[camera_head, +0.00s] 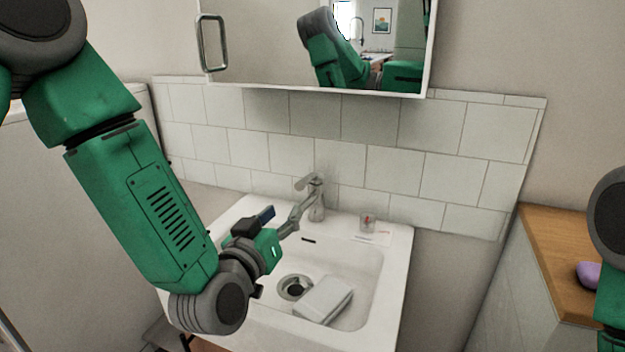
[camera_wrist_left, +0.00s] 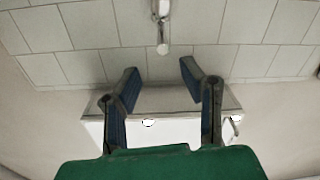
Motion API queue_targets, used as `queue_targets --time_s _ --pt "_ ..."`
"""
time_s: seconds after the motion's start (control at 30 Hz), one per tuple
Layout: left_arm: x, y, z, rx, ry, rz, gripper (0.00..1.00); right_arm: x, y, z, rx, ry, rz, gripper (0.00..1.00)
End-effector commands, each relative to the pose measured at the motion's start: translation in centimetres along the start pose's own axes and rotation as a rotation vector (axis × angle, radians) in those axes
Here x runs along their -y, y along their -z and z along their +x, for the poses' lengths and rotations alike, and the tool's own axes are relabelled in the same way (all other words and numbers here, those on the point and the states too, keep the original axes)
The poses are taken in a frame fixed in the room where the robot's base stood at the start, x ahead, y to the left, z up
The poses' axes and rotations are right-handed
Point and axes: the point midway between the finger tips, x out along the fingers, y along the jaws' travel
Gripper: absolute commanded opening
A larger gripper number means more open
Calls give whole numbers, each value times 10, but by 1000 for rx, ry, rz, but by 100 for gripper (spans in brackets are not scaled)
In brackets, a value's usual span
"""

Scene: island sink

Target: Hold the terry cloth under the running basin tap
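The basin tap (camera_head: 316,200) stands at the back of the white basin (camera_head: 392,262); I see no water at its spout. It also shows at the top of the left wrist view (camera_wrist_left: 162,22), which looks upside down. A folded pale grey-white block, which looks like the terry cloth (camera_head: 326,297), lies in the basin beside the drain. My left gripper (camera_head: 287,210) is over the basin's left half, close to the tap. Its two fingers (camera_wrist_left: 157,75) are apart with nothing between them. The tap is beyond the fingertips. My right gripper is out of view.
A small glass (camera_head: 367,222) stands on the basin's back right rim. A mirror cabinet (camera_head: 425,75) hangs above the tiled wall (camera_head: 395,165). At right, a purple item (camera_head: 588,274) lies on a wooden counter (camera_head: 550,240). The basin's right side is clear.

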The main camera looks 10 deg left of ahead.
Motion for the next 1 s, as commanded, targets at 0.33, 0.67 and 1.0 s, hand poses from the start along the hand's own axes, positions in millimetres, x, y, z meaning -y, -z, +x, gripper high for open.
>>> queue_targets --time_s 0.33,0.67,1.0 --pt "0 -1 65 -1 1 1 36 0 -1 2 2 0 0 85" --pt "-1 -2 121 1 1 1 36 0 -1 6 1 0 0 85" --pt "0 -1 135 3 0 1 36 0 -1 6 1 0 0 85"
